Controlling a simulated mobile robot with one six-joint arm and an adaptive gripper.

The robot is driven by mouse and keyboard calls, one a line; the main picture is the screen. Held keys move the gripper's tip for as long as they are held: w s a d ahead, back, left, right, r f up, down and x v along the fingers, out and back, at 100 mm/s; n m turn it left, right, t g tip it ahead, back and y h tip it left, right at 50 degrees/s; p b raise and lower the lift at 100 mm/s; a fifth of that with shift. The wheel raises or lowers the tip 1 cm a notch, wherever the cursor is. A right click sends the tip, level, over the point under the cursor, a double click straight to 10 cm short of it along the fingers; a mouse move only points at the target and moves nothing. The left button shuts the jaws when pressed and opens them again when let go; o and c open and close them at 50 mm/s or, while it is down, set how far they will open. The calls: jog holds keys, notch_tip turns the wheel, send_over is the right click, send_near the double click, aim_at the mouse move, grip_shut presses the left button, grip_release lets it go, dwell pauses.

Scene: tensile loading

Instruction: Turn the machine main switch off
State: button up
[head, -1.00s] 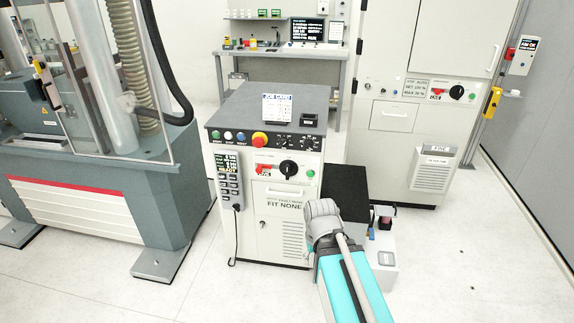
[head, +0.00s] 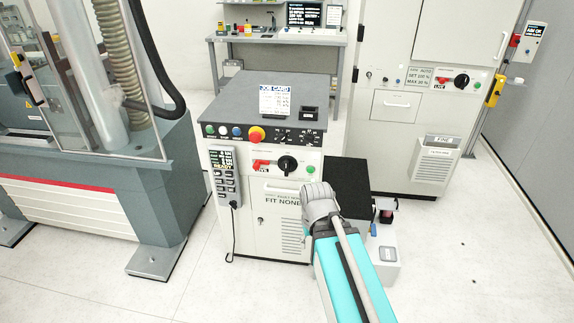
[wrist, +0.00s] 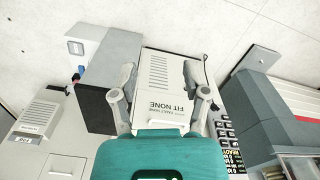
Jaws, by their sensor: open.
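A black rotary switch (head: 288,164) is on the front panel of the grey-topped control cabinet (head: 285,230), with a red LIVE marker to its left and a green button to its right. A second black rotary switch (head: 461,81) with a red LIVE marker is on the tall cabinet (head: 400,128) at the back right. I cannot tell which one is the machine main switch. In the wrist view my gripper (wrist: 158,75) is open and empty, its fingers framing the control cabinet's front with the words FIT NONE. My arm hides part of that cabinet's lower right in the head view.
A red emergency button (head: 256,134) is on the control cabinet's upper strip. A handheld pendant (head: 225,173) hangs at its left. A black-topped box (head: 347,185) stands at its right. The testing machine (head: 75,215) is at left. The right foreground floor is clear.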

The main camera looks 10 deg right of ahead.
jog(key=w+d+f+n+t+h+b, duration=0.35)
jog(key=w+f+b, duration=0.2)
jog(key=w, duration=0.25)
jog(key=n+t+h+b, duration=0.2)
jog(key=n+t+b, duration=1.45)
jog(key=n, duration=1.25)
send_near(286, 166)
notch_tip(286, 166, up, 3)
jog(key=s+a+g+b, duration=0.1)
jog(key=s+g+b, duration=0.2)
jog(key=shift+w+a+f, duration=0.1)
jog(key=shift+a+f, duration=0.05)
jog(key=shift+f, duration=0.05)
jog(key=shift+w, duration=0.1)
jog(key=x, duration=1.3)
jog(key=shift+w, duration=0.3)
